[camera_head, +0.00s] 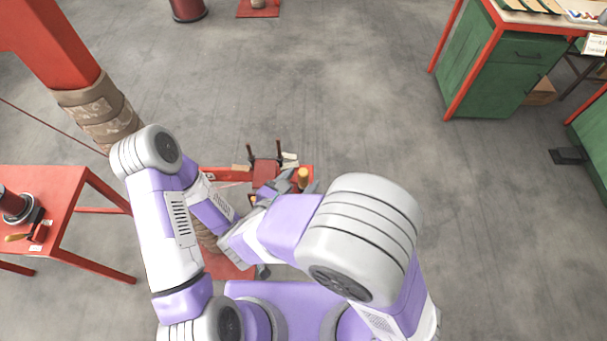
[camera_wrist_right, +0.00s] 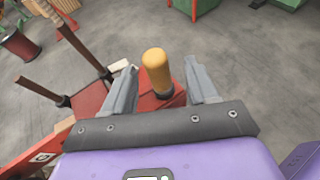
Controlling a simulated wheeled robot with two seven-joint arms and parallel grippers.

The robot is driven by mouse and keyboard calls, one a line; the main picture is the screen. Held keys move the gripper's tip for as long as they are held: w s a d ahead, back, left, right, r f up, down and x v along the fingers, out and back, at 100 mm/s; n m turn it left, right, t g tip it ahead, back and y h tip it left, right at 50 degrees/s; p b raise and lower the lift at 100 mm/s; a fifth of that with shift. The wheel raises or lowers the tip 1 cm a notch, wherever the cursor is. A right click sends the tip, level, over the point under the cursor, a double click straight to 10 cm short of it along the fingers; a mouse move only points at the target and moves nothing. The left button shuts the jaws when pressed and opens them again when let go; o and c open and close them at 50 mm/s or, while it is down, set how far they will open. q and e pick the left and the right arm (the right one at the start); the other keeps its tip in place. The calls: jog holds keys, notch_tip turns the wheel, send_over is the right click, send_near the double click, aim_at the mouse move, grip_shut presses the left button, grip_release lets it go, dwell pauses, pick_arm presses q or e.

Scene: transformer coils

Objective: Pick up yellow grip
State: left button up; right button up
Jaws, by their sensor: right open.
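The yellow grip (camera_wrist_right: 157,72) stands upright between the fingers of my right gripper (camera_wrist_right: 160,85) in the right wrist view. The fingers are open, with a gap on both sides of the grip. The grip also shows in the head view (camera_head: 303,177), beside the fingertips of my right gripper (camera_head: 297,188). Its lower part meets a red surface. My left arm comes in from the left in the head view; its gripper is hidden behind the arms, so its jaws do not show.
A red table (camera_head: 60,185) stands at the left, near a red column (camera_head: 60,45). A green workbench (camera_head: 490,70) is at the upper right.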

aim_at(300, 182)
jog(key=w+f, duration=0.1)
jog(key=w+d+b, duration=0.1)
jog(key=w+f, duration=0.1)
jog(key=shift+w+d+f, duration=0.1)
jog(key=shift+d+f, duration=0.15)
jog(key=shift+f, duration=0.05)
jog(key=shift+w+d+b, duration=0.25)
jog(key=shift+w+b, duration=0.05)
jog(key=shift+w, duration=0.05)
grip_shut()
